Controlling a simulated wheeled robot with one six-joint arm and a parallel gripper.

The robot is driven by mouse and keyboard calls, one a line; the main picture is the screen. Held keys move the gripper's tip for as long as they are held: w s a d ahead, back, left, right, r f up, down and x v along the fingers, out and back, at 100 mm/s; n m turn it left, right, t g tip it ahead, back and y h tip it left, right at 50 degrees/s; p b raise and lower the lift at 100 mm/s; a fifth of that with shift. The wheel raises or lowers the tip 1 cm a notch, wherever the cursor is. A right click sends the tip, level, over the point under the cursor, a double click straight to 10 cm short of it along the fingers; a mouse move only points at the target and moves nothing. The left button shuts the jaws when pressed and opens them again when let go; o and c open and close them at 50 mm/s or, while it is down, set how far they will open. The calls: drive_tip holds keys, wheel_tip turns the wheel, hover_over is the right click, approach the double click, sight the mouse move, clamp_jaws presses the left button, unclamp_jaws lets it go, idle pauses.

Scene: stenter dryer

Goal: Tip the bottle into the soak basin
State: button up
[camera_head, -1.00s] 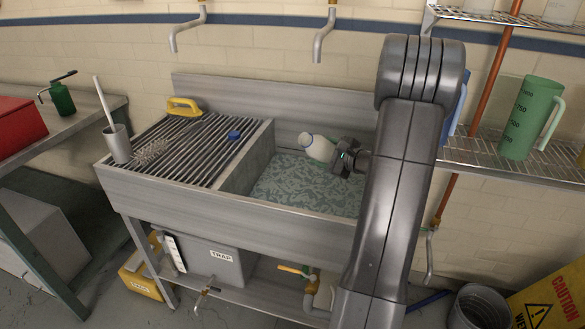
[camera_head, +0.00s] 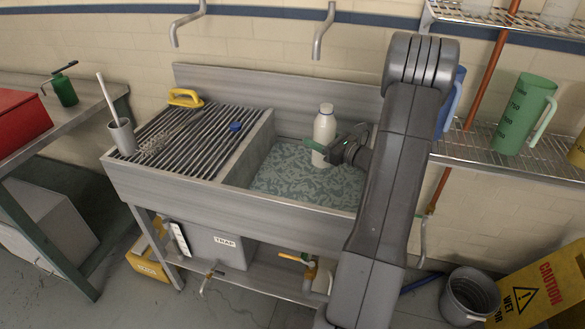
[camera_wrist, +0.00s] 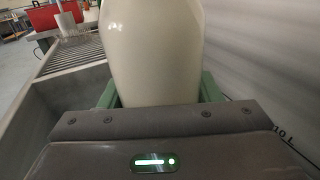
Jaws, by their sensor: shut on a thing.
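The off-white bottle (camera_head: 325,128) stands upright in my gripper (camera_head: 322,149), over the right part of the soak basin (camera_head: 241,164). My gripper is shut on the bottle's lower body from the right, with a green finger across its front. In the wrist view the bottle (camera_wrist: 152,50) fills the middle between the green fingers (camera_wrist: 158,94), its top cut off by the frame. The basin's floor shows a mottled grey-green surface. Whether the bottle's base touches it, I cannot tell.
Two spouts (camera_head: 325,32) hang above. A wire shelf (camera_head: 480,150) with a green jug (camera_head: 523,115) stands at right.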

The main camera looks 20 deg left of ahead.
sight(320, 124)
drive_tip(key=shift+r+p, duration=1.6)
drive_tip(key=shift+r, duration=1)
drive_tip(key=shift+f, duration=0.1)
